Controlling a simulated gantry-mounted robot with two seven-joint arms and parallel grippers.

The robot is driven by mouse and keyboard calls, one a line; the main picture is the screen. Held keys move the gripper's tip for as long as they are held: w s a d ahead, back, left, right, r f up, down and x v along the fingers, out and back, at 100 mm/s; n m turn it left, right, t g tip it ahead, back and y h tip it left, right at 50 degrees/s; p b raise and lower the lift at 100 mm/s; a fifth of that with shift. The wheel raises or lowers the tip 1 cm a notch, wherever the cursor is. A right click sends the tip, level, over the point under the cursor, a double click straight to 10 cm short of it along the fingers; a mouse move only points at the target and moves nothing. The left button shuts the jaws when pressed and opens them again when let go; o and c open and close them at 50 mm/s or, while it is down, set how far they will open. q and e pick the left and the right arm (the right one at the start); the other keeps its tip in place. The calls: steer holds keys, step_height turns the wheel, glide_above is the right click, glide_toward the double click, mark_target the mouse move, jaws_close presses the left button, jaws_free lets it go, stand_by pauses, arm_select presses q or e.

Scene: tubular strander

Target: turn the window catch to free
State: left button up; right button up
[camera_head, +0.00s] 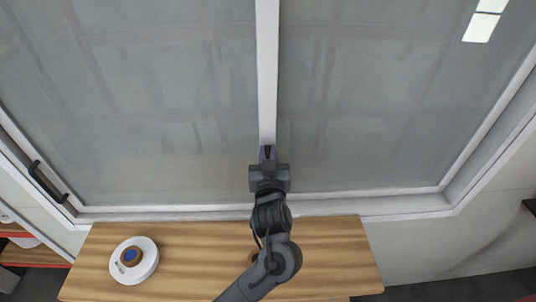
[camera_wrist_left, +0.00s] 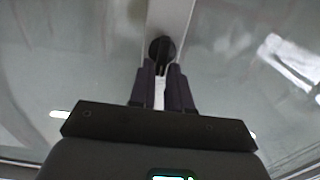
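The window catch (camera_wrist_left: 161,48) shows in the left wrist view as a dark round piece with a short narrow part below it, on the pale upright bar (camera_wrist_left: 170,20) between two panes. My left gripper (camera_wrist_left: 161,68) is at the catch, its two dark purple fingers on either side of the narrow part with a small gap between them. I cannot tell whether they touch it. In the head view my left gripper (camera_head: 268,153) is at the lower part of the bar and hides most of the catch. My right gripper is not in view.
A wooden table (camera_head: 200,245) stands below the window frame, with a white round dish (camera_head: 148,262) holding a brown and blue item at its left. A dark handle (camera_head: 48,182) is on the frame at the lower left. The large grey panes are clear of objects.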

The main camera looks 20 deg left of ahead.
arm_select(q)
jaws_close()
steer(key=shift+d+r+m+p, duration=0.15)
steer(key=shift+m+p, duration=0.25)
steer(key=shift+p, duration=0.5)
steer(key=shift+w+d+f+m+p, duration=0.1)
steer(key=shift+d+f+m+p, duration=0.1)
steer(key=shift+m+p, duration=1.95)
steer(key=shift+w+d+f+m+p, duration=0.1)
steer(key=shift+d+m+p, duration=0.1)
steer(key=shift+m+p, duration=1.95)
steer(key=shift+w+d+f+m+p, duration=0.15)
steer(key=shift+m+p, duration=1.15)
steer(key=shift+p, duration=1.65)
steer(key=shift+d, duration=0.1)
